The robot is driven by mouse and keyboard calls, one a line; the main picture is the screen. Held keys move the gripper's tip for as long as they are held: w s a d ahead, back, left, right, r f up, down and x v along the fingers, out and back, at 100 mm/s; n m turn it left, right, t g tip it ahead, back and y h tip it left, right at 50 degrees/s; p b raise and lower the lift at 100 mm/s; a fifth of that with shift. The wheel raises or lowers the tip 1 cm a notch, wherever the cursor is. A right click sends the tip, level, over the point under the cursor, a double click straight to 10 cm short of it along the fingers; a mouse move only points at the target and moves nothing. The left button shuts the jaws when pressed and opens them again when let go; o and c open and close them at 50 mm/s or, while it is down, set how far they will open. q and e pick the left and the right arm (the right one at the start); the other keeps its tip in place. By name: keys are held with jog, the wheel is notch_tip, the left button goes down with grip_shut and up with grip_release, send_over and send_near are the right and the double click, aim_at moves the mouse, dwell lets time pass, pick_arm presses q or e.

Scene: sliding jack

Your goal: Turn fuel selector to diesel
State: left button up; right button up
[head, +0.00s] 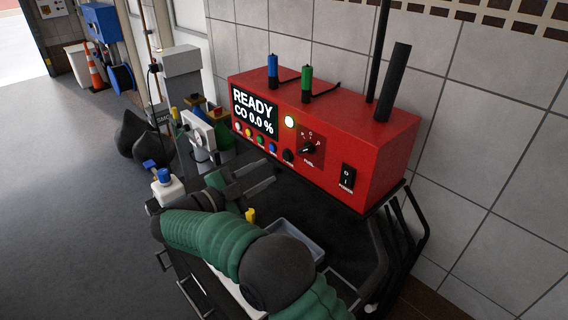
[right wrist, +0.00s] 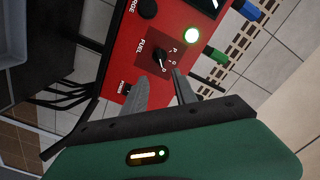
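The red gas analyser box (head: 315,115) stands on a dark cart against the tiled wall. Its black fuel selector knob (head: 309,147) is on the front face, above the word FUEL, with small letters around it. I cannot read for certain which letter it points to. In the right wrist view the knob (right wrist: 158,55) lies just beyond the fingertips, roughly between them. My right gripper (head: 273,176) is open and empty, in front of the box and apart from the knob. Its two grey fingers also show in the right wrist view (right wrist: 159,75). My left gripper is not in view.
The display (head: 254,112) reads READY, CO 0.0 %. Coloured buttons run below it, and a black power switch (head: 347,178) is right of the knob. A grey tray (head: 293,240) and a white bottle (head: 166,187) are near my right arm. Open floor lies left.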

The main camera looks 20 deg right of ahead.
jog(key=v, duration=0.3)
jog(key=shift+s+a, duration=0.15)
jog(key=shift+a, duration=0.25)
jog(key=w+r+n+t+y+p, duration=0.1)
jog(key=w+r+n+t+y, duration=0.2)
jog(key=w+n+t+y, duration=0.65)
jog(key=s+a+f+n+g+y+p, duration=0.1)
jog(key=s+f+n+g+y, duration=0.55)
jog(key=s+f+n, duration=0.65)
jog(key=s+d+f+g, duration=0.1)
jog(key=s+f+g, duration=0.1)
jog(key=s, duration=0.5)
jog(key=s+d+f+n+g, duration=0.1)
jog(key=s+d+f+g, duration=0.1)
jog(key=s+f, duration=0.3)
jog(key=s+d+f+n+g+y, duration=0.1)
jog(key=s+f, duration=0.3)
jog(key=s, duration=0.6)
jog(key=shift+d+g+p, duration=0.3)
jog(key=shift+d+g, duration=0.25)
jog(key=shift+g, duration=0.05)
